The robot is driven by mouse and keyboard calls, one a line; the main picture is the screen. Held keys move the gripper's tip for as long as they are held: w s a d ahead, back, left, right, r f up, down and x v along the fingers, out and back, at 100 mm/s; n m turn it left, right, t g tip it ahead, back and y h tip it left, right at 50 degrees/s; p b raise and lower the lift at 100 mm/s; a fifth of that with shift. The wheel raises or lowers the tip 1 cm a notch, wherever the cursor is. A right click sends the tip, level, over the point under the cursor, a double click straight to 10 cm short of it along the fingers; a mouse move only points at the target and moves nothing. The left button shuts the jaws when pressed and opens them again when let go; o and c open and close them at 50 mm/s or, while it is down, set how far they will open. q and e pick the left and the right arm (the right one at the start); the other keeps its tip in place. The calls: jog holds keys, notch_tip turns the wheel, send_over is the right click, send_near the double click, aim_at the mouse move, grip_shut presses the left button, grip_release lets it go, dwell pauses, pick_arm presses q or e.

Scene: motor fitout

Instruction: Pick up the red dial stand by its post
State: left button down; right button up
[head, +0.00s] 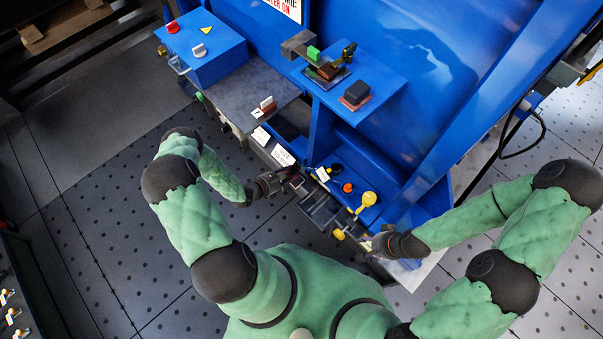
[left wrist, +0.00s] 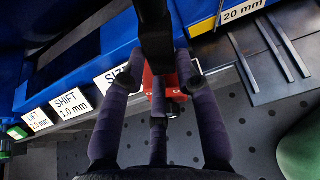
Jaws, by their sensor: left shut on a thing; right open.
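The red dial stand (left wrist: 157,84) shows in the left wrist view as a red body between the fingers of my left gripper (left wrist: 158,95). A dark upright part runs up from it to the top of that view; I cannot tell whether this is the post. My left gripper is shut on the stand, beside the front edge of the blue bench. In the head view, my left gripper (head: 287,183) hides most of the stand. My right gripper (head: 374,246) is open at the bench's right front, with no object visible in it.
A dark slotted rack (head: 325,210) lies right of my left gripper. A yellow round-headed piece (head: 369,198) and an orange knob (head: 347,187) stand on the blue ledge behind. A blue shelf (head: 385,92) carrying blocks overhangs further back. White labels line the bench front (left wrist: 69,103).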

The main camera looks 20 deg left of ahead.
pick_arm(q)
jog(key=shift+s+a+r, duration=0.1)
jog(key=shift+s+a, duration=0.3)
jog(key=shift+s, duration=0.5)
jog(key=shift+s+a, duration=0.35)
jog(key=shift+s, duration=0.5)
jog(key=shift+s+a+r+p, duration=0.25)
jog(key=shift+s+r+p, duration=0.35)
jog(key=shift+r+p, duration=0.1)
jog(key=shift+s+a+r+p, duration=0.25)
jog(key=shift+s+r+p, duration=0.4)
jog(key=shift+s+a+r+p, duration=0.25)
jog(key=shift+s+r+p, duration=0.35)
jog(key=shift+r+p, duration=0.1)
